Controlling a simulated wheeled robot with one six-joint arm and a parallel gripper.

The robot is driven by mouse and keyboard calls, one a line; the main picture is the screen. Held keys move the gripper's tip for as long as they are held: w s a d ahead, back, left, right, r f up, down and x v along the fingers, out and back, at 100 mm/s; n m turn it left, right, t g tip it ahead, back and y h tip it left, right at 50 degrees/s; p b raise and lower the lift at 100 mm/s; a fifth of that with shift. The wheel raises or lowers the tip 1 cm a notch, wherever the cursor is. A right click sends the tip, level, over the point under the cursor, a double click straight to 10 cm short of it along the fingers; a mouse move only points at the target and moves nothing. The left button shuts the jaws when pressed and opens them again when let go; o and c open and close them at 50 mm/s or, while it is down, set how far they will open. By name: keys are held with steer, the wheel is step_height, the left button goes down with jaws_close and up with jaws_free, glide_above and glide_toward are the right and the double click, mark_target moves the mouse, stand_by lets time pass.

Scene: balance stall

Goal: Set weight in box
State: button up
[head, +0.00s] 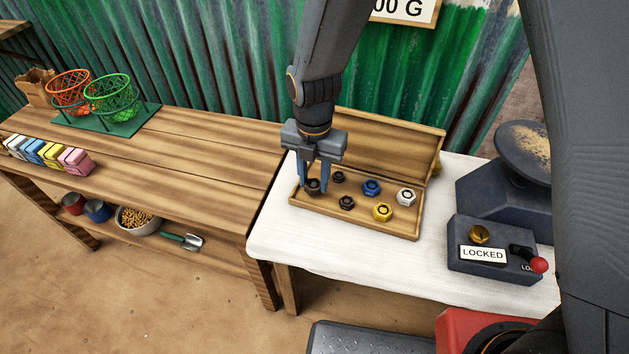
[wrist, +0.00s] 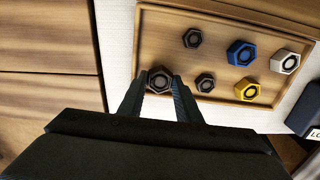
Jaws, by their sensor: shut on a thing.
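An open wooden box (head: 379,228) with a raised lid lies on the white-topped table. My gripper (head: 313,185) reaches down over the box's left end. It is shut on a dark brown hex weight (wrist: 159,79), which shows between the fingertips in the wrist view. The weight is at the box's left end; I cannot tell whether it touches the box floor. Also in the box are two small dark weights (wrist: 193,38) (wrist: 205,83), a blue weight (head: 371,187), a white weight (head: 406,196) and a yellow weight (head: 382,212).
A dark balance scale (head: 507,190) and a block labelled LOCKED (head: 492,258) with a red-knobbed lever stand to the right. A wooden bench (head: 190,150) at left holds colored blocks and two baskets. White cloth (head: 310,250) in front of the box is clear.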

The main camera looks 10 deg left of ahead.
mark_target(314, 183)
steer(key=shift+f, duration=0.75)
steer(key=o, duration=0.9)
steer(key=shift+f, duration=0.15)
step_height(314, 183, up, 12)
steer(key=shift+r+b, duration=0.15)
steer(key=shift+b, duration=0.55)
